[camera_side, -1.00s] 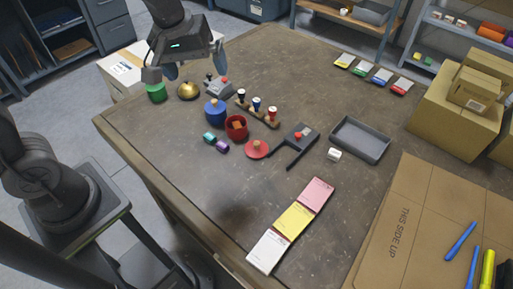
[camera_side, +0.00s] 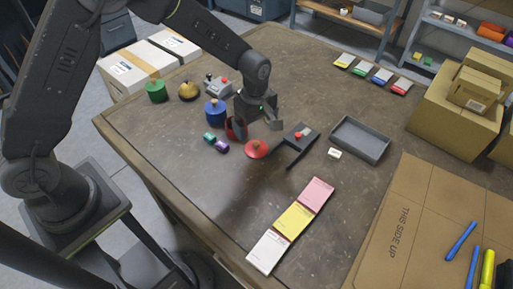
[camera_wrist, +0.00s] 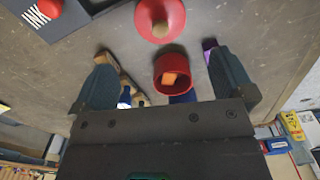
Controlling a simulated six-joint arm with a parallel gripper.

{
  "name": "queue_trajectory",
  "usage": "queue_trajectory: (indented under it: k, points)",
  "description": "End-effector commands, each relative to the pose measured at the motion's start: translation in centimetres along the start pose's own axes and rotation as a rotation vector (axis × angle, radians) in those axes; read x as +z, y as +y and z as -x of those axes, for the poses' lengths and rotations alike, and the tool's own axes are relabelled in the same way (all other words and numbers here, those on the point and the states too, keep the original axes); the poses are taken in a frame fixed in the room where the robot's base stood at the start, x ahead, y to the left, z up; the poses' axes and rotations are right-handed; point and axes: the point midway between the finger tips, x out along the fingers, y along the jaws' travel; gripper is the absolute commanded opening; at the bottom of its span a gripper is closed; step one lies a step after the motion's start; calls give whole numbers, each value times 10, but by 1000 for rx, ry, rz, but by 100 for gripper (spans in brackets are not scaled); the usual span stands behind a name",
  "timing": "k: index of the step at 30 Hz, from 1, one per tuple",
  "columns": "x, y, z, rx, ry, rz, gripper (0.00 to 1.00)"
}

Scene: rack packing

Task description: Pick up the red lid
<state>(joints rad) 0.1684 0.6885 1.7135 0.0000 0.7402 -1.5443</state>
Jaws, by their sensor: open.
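The red lid (camera_side: 256,151) lies flat on the table, with a light wooden knob on top. In the wrist view the lid (camera_wrist: 172,12) is at the top centre, beyond my fingertips. My gripper (camera_side: 258,131) is open and empty, low over the table just behind the lid; it also shows in the wrist view (camera_wrist: 162,58). The red pot (camera_wrist: 160,68), uncovered with an orange block inside, sits between the fingers in the wrist view. In the side view the pot is mostly hidden behind a finger.
A blue lidded pot (camera_side: 214,114), a green pot (camera_side: 156,92) and teal and purple blocks (camera_side: 215,143) stand to the left. A dark holder with a red button (camera_side: 299,138) and a grey tray (camera_side: 359,141) are to the right. The table in front is clear apart from coloured pads (camera_side: 294,221).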

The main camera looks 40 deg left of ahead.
Motion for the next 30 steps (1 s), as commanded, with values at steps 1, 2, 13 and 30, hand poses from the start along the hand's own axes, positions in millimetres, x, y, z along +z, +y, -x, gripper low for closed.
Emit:
queue_trajectory:
  k: [1, 2, 13, 30]
  points:
    - [0, -1, -10, -5, 0, 0, 100]
    - [0, -1, -15, -3, 0, -1, 100]
    - [1, -1, -49, -3, 0, -2, 100]
    - [1, -1, -84, 1, 0, -2, 97]
